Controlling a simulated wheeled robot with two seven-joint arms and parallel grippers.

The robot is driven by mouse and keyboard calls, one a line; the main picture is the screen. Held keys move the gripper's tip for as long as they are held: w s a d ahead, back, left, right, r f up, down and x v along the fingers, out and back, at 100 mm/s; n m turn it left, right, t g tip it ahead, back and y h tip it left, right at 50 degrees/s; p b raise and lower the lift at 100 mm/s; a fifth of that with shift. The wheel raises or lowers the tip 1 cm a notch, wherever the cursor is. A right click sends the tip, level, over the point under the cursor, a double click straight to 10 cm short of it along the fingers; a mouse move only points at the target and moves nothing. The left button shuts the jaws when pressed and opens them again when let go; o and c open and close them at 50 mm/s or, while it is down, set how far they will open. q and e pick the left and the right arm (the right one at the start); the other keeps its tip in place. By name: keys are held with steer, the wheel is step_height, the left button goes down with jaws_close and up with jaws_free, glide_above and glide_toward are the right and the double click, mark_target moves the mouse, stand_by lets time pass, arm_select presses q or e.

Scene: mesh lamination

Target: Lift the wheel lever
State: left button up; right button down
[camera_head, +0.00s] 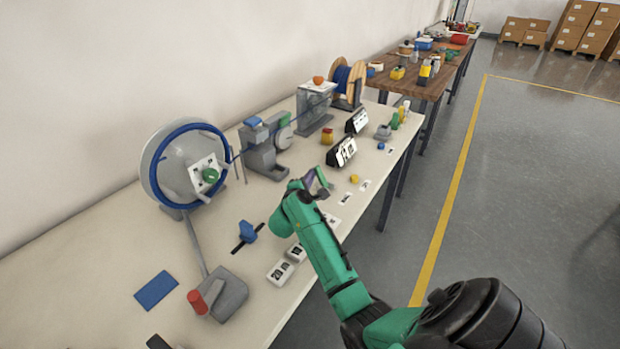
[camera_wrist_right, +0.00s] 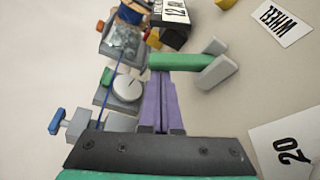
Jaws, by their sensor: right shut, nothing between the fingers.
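A lever with a green cylindrical handle (camera_wrist_right: 175,62) and a grey end piece (camera_wrist_right: 214,70) lies just ahead of my right fingertips in the right wrist view. A card reading WHEEL (camera_wrist_right: 283,22) lies to its right. My right gripper (camera_head: 309,181) is over the table near its front edge in the head view. Its purple fingers are together, with nothing between them, and their tips (camera_wrist_right: 158,76) meet the handle in the picture; I cannot tell if they touch it. In the head view the lever is mostly hidden by my gripper. My left gripper is not in view.
A large blue-rimmed wheel (camera_head: 150,165), a grey machine (camera_head: 263,160) and a blue spool (camera_head: 347,84) stand along the wall side. A red-handled grey block (camera_head: 230,296) is at the near left. Black display boxes (camera_head: 341,153) stand beyond my gripper.

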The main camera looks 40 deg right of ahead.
mark_target(320, 176)
steer(key=s+m+b, duration=0.1)
steer(key=m+b, duration=0.1)
steer(key=b, duration=0.1)
steer(key=shift+d+t, duration=0.1)
steer(key=shift+t, duration=0.2)
steer(key=shift+s+d+r+b, duration=0.1)
steer(key=shift+s+r+b, duration=0.2)
steer(key=shift+b, duration=0.25)
steer(key=shift+s+d+r+m+t+h+b, duration=0.15)
steer(key=shift+s+m+b, duration=0.1)
steer(key=shift+m+b, duration=0.15)
steer(key=shift+s+d+r+m+t+h+b, duration=0.1)
steer(key=shift+s+m+t+h+b, duration=0.05)
steer(key=shift+s+m+b, duration=0.2)
steer(key=shift+s+r, duration=0.1)
steer(key=shift+s, duration=0.1)
step_height(320, 176, up, 20)
